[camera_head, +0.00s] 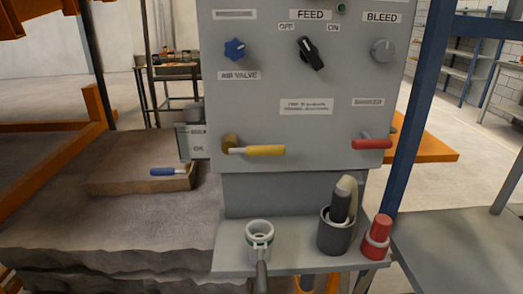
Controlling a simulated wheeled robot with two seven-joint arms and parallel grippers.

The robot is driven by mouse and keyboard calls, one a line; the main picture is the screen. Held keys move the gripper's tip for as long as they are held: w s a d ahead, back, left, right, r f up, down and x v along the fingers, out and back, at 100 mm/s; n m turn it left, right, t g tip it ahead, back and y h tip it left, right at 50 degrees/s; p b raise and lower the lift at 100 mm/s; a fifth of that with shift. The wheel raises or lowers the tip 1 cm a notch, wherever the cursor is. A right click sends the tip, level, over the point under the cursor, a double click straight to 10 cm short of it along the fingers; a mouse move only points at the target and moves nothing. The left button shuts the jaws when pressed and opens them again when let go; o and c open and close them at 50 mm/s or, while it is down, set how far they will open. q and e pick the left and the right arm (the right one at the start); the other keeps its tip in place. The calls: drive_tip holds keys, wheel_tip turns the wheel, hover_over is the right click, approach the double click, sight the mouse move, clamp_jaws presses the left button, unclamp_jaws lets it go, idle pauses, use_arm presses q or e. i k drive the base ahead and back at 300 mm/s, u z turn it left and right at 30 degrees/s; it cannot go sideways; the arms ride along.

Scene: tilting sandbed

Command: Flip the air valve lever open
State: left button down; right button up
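A grey control panel (290,110) stands upright in the middle of the head view. An "AIR VALVE" label (238,75) sits at its left, below a blue star-shaped knob (234,49). Lower down, a brass valve body (230,143) carries a lever with a yellow grip (264,150). This lever lies about level and points right across the panel face. A red-handled lever (372,143) is at the lower right, under a small label too blurred to read surely. Neither of my grippers is in view.
A black FEED switch (311,54) and a grey BLEED knob (382,51) are above. A shelf (295,262) below holds a ringed tool (260,240), a dark cup (335,235) and a red object (377,237). A blue-handled part (168,172) is left. A blue post (418,105) stands right.

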sight(251, 150)
drive_tip(key=u, duration=2.2)
drive_tip(key=i, duration=1.1)
drive_tip(key=z, duration=2.95)
